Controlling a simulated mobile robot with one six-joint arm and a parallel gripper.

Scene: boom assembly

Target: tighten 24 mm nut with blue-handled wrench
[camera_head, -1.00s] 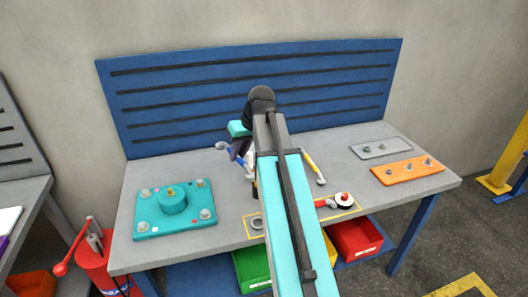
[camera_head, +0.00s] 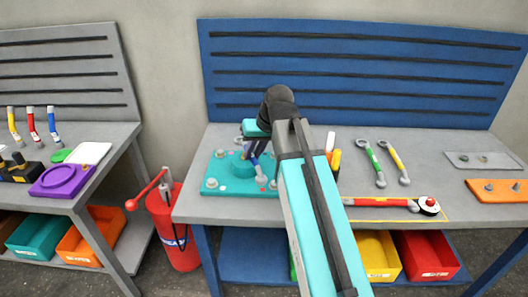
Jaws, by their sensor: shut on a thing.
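My gripper (camera_head: 262,158) is shut on the blue-handled wrench (camera_head: 254,161), over the right part of the teal plate (camera_head: 213,184). The wrench is tilted, with its blue handle by the jaws. Nut sizes cannot be read. My arm hides the plate's right side and part of the bench.
Green-handled (camera_head: 375,164) and yellow-handled (camera_head: 398,164) wrenches lie right of my arm. A red torque wrench (camera_head: 385,203) lies near the front edge. Grey (camera_head: 484,161) and orange (camera_head: 507,189) plates stand at right.

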